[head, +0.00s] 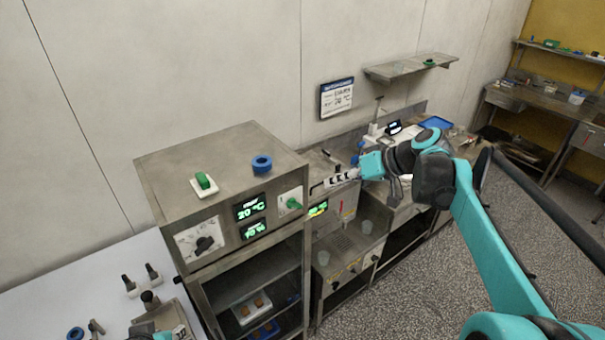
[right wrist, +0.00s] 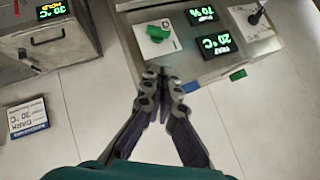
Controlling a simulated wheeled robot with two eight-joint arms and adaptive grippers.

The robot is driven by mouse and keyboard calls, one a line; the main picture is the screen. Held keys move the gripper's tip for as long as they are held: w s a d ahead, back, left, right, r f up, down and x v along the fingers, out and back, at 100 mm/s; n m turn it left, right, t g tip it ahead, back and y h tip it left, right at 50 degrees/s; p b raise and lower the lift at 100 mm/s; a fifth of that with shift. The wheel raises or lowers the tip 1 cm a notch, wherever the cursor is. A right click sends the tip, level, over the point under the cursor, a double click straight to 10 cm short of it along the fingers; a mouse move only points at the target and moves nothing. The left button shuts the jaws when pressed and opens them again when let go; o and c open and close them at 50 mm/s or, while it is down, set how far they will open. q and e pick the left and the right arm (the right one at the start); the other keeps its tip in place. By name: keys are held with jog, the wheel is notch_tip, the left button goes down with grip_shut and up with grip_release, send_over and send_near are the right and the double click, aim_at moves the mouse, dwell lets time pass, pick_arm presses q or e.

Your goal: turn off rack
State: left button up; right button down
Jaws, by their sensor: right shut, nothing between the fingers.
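The rack (head: 222,165) is a steel cabinet. Its front panel has a black dial (head: 204,244), green displays reading 20 °C (head: 250,207) and a percentage, and a green knob (head: 293,203) on a white plate. The knob also shows at the top of the right wrist view (right wrist: 155,33), turned crosswise on its plate. My right gripper (head: 326,183) is shut and empty, just right of the panel. Its fingertips (right wrist: 163,74) appear below the knob in the wrist view, apart from it. My left gripper (head: 180,331) is partly cut off at the bottom edge; its jaws are unclear.
A green block (head: 203,182) and a blue ring (head: 261,163) lie on the rack's top. Trays (head: 252,308) sit on shelves inside. A steel unit with a green display (head: 318,209) stands right of the rack. A white table (head: 60,300) is at left.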

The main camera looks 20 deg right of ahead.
jog(key=shift+w+d+r, duration=0.1)
jog(key=shift+w+r, duration=0.15)
jog(key=shift+r, duration=0.25)
jog(key=p, duration=0.1)
send_near(290, 202)
jog(key=w+a, duration=0.1)
jog(key=w, duration=0.2)
jog(key=a+f, duration=0.1)
jog(key=f, duration=0.1)
jog(key=shift+w+a+f, duration=0.1)
jog(key=shift+a+f, duration=0.25)
jog(key=shift+f, duration=0.05)
jog(key=shift+s+a+f, duration=0.25)
jog(key=shift+f, duration=0.25)
jog(key=shift+w, duration=0.1)
